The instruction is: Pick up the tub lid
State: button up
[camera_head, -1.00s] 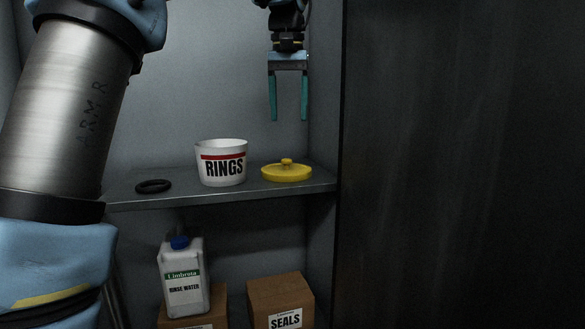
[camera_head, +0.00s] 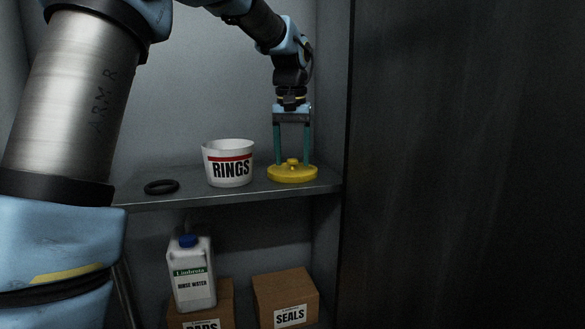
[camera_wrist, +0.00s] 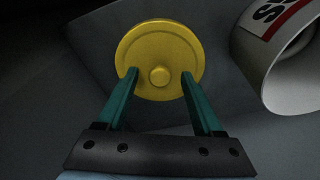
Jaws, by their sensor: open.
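The yellow round tub lid (camera_head: 292,174) with a small knob lies flat on the upper shelf, right of the white tub (camera_head: 228,163) labelled "RINGS". My gripper (camera_head: 292,161) points down over the lid, its two green fingers apart with nothing between them except the knob's area below. In the wrist view the lid (camera_wrist: 160,48) is fully seen apart from spots behind the fingertips, and the gripper's fingertips (camera_wrist: 159,73) sit either side of its knob. I cannot tell whether the fingertips touch the lid. The tub's side also shows in the wrist view (camera_wrist: 290,75).
A black ring (camera_head: 161,187) lies left of the tub on the shelf (camera_head: 235,196). A cabinet wall (camera_head: 331,130) stands close right of the lid.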

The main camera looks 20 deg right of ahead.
grip_shut()
dwell(0.5)
